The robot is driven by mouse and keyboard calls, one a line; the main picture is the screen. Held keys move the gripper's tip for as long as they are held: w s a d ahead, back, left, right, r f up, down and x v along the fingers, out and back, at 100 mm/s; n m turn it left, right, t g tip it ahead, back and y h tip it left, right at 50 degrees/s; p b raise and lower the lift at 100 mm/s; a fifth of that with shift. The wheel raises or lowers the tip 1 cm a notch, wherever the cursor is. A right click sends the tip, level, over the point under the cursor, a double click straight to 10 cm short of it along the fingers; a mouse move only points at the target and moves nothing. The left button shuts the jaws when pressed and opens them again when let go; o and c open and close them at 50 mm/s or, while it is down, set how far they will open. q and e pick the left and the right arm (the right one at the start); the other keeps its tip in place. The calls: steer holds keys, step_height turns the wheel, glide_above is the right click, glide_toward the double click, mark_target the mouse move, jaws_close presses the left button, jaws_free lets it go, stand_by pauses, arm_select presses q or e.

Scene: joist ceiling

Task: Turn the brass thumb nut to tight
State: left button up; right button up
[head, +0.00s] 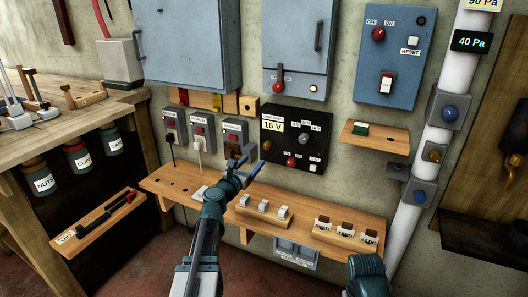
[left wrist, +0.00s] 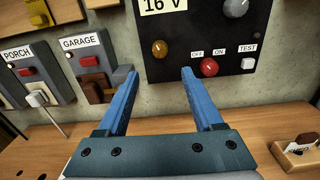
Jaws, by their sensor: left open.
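A round brass-coloured piece (head: 267,145) sits at the left of the black panel under the 16 V display. It also shows in the left wrist view (left wrist: 160,49), beyond and above the gap between my fingers. Another brass-coloured knob (head: 434,154) is on a grey box on the white pipe at the right. I cannot tell which is the thumb nut, and no tight mark is readable. My left gripper (head: 248,164) is open and empty in front of the panel (head: 317,152), apart from it; it also shows in the left wrist view (left wrist: 158,75).
A wooden shelf (head: 160,183) with switch blocks runs below the panel. The GARAGE switch box (left wrist: 85,68) is close to the left finger. A red knob (left wrist: 209,67) and TEST button (left wrist: 248,64) are to the right. A workbench (head: 60,118) stands at the left.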

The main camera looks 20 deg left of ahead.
mark_target(266, 148)
arm_select(q)
steer(key=w, duration=1)
steer(key=shift+w+d, duration=0.1)
steer(key=shift+d, duration=0.15)
jaws_close()
